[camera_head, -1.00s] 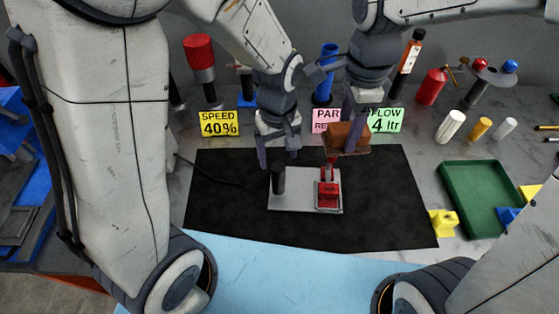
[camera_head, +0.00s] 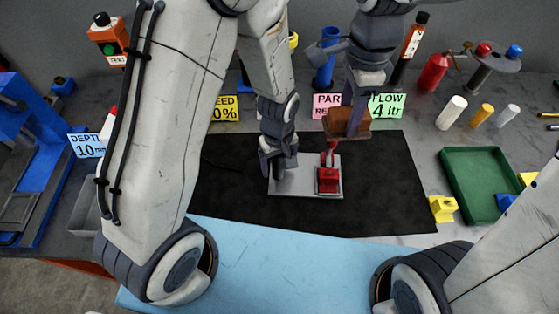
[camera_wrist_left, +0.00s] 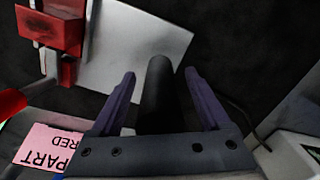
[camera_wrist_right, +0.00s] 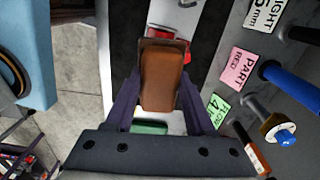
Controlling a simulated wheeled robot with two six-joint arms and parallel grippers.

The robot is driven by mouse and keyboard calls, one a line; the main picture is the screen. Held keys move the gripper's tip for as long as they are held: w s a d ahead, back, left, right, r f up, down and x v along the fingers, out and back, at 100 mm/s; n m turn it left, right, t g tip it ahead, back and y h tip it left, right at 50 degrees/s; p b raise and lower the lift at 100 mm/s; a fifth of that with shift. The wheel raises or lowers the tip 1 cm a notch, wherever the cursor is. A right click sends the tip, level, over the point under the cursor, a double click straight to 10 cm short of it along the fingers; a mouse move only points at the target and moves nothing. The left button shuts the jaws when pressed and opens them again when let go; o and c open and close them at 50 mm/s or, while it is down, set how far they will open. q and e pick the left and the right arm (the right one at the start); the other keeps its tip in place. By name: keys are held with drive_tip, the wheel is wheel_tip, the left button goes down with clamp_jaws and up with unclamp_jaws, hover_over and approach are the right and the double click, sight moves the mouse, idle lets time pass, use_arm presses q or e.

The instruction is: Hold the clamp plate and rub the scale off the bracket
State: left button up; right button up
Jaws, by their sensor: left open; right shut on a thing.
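The grey clamp plate (camera_head: 300,187) lies on the black mat. The red bracket (camera_head: 329,180) sits at its right end, with a dark patch on its face in the left wrist view (camera_wrist_left: 48,28). A black post (camera_wrist_left: 160,85) stands at the plate's other end. My left gripper (camera_head: 279,170) is open, its fingers on either side of the post and apart from it. My right gripper (camera_head: 347,120) is shut on a brown block (camera_head: 340,124), which also shows in the right wrist view (camera_wrist_right: 161,80). The block is above and behind the bracket; the right fingertips are partly hidden by it.
A red clamp lever (camera_head: 330,154) rises behind the bracket, under the block. Bottles, cylinders and label cards line the back. The black mat (camera_head: 390,190) is clear right of the plate.

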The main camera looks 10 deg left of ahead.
use_arm(q)
clamp_jaws()
idle(1.3)
